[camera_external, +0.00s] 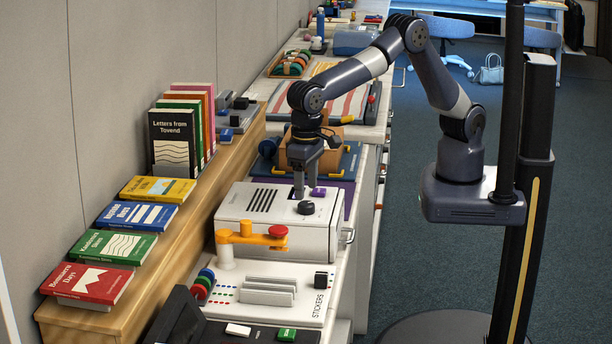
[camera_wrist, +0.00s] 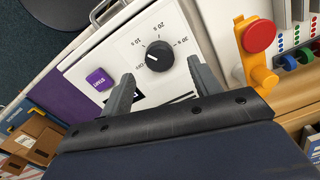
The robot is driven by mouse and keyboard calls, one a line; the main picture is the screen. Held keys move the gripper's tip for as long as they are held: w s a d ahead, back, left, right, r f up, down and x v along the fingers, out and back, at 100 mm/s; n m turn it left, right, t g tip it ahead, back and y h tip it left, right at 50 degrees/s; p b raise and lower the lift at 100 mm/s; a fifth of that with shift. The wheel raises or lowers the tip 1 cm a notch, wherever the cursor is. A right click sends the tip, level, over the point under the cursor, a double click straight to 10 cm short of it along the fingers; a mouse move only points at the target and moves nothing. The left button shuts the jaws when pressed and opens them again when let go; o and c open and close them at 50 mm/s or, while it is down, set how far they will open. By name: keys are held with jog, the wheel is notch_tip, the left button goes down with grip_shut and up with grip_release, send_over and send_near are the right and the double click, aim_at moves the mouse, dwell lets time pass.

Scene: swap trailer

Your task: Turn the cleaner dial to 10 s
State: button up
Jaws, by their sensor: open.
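The cleaner (camera_external: 237,208) is a white box with dark slots in its top, on the counter in the external view. Its black round dial (camera_external: 306,208) also shows in the wrist view (camera_wrist: 163,61), with labels 10 s, 20 s and 30 s around it. A small white mark sits on the left part of the dial; its exact setting is hard to read. A purple button (camera_wrist: 99,79) is left of the dial. My gripper (camera_external: 305,192) is open and empty, pointing down over the panel. In the wrist view its fingers (camera_wrist: 160,80) lie on either side of the dial's near side, apart from it.
A yellow-orange arm with a red knob (camera_wrist: 260,36) stands beside the cleaner, close to my right-hand finger in the wrist view. A cardboard box (camera_external: 296,153) is behind the cleaner. Books (camera_external: 95,284) line the wooden ledge at left. The floor at right is open.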

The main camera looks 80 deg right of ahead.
aim_at(306, 203)
notch_tip(306, 203, up, 6)
jog(key=shift+r, duration=0.25)
jog(key=shift+f, duration=0.15)
notch_tip(306, 203, down, 11)
jog(key=shift+r+p, duration=0.1)
jog(key=shift+p, duration=0.3)
jog(key=shift+r, duration=0.1)
dwell(0.5)
